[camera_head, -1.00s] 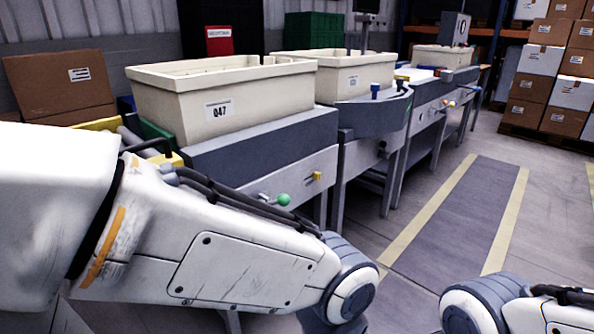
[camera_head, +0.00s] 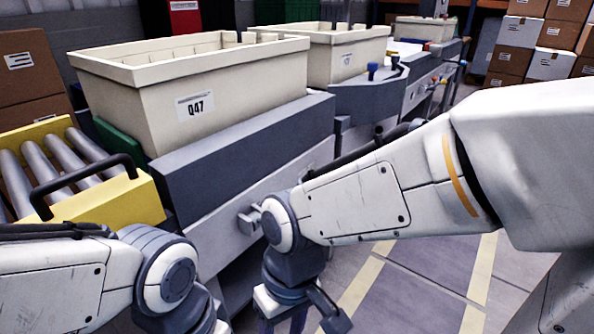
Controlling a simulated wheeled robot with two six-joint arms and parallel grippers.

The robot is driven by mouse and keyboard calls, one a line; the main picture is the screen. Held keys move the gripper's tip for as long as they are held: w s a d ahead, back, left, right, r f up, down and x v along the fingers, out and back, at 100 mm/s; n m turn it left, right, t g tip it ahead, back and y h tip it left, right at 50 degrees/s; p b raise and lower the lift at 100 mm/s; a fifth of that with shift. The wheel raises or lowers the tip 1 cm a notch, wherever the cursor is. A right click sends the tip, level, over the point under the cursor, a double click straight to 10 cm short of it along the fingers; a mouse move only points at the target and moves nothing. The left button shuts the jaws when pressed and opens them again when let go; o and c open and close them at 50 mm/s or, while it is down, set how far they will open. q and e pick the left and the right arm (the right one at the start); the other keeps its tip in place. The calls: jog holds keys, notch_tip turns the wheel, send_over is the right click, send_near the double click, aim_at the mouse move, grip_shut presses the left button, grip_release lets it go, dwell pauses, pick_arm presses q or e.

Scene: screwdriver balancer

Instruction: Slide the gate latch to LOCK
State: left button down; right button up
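A yellow gate-like block (camera_head: 130,203) with a black bar handle (camera_head: 75,178) stands at the end of the rollers on the left. I cannot make out a LOCK marking or tell for sure which part is the latch. A grey knob-like fitting (camera_head: 246,221) shows on the light front panel, partly hidden by my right arm's joint. My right gripper (camera_head: 297,318) points down in front of that panel, below the fitting. Its fingertips are cut off by the bottom edge. My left arm's wrist is at the bottom left, below the yellow block; its gripper is out of view.
A cream bin labelled Q47 (camera_head: 190,85) sits on the grey conveyor housing (camera_head: 245,145). Silver rollers (camera_head: 58,168) lie left of it. A second bin (camera_head: 340,55) stands farther back. Stacked cartons (camera_head: 515,62) are at the far right. The floor right of the stations is clear.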

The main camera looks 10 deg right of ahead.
jog(key=w+d+f+m+t+y+p, duration=0.15)
jog(key=w+d+m+y, duration=0.25)
jog(key=w+m, duration=0.5)
jog(key=w+d+f+m+y, duration=0.3)
jog(key=w+d+m, duration=0.1)
jog(key=w+m, duration=0.5)
jog(key=w+d+r+m+t+y, duration=0.3)
jog(key=w+d+m+t, duration=1.15)
jog(key=w+d, duration=0.4)
jog(key=b+x, duration=0.2)
jog(key=x, duration=0.7)
jog(key=shift+a+f+g, duration=0.2)
jog(key=shift+f+g, duration=0.2)
jog(key=shift+f, duration=0.15)
grip_shut()
